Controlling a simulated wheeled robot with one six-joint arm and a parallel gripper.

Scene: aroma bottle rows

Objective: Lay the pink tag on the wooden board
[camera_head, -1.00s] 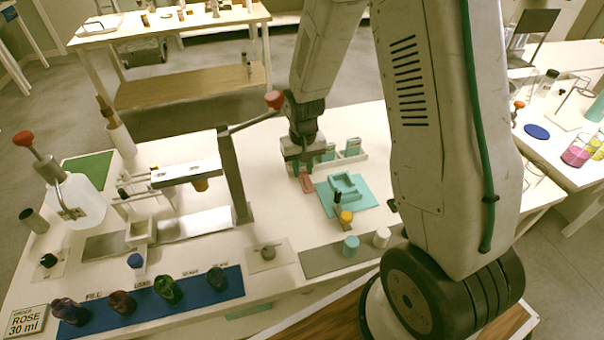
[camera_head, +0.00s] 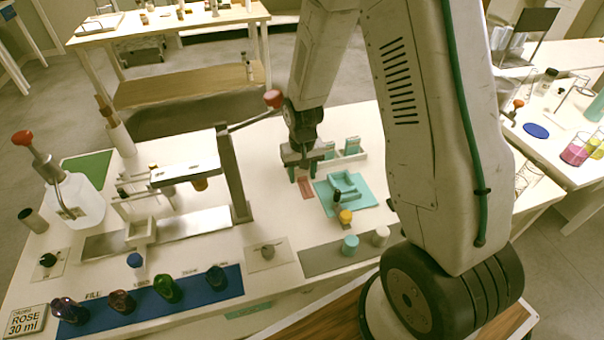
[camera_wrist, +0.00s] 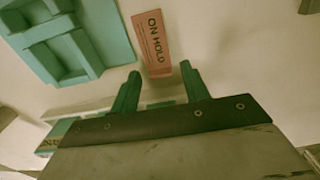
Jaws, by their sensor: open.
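The pink tag (camera_head: 306,189) lies on the white bench top, left of the teal mat. In the wrist view the tag (camera_wrist: 152,40) reads "ON HOLD", and its near end lies just beyond and between the fingertips. My gripper (camera_head: 302,179) is open and empty above the tag's far end; its two teal fingers (camera_wrist: 160,72) show apart in the wrist view. A brown wooden surface (camera_head: 338,312) shows at the bottom of the head view, partly hidden by my arm; I cannot tell whether it is the wooden board.
The teal mat (camera_head: 361,203) with a teal tray (camera_head: 345,186) is close right of the tag. Small bottles stand at its front edge. A metal press post (camera_head: 234,175) stands to the left. A teal-block rack (camera_head: 350,149) is behind. Bench is clear left of the tag.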

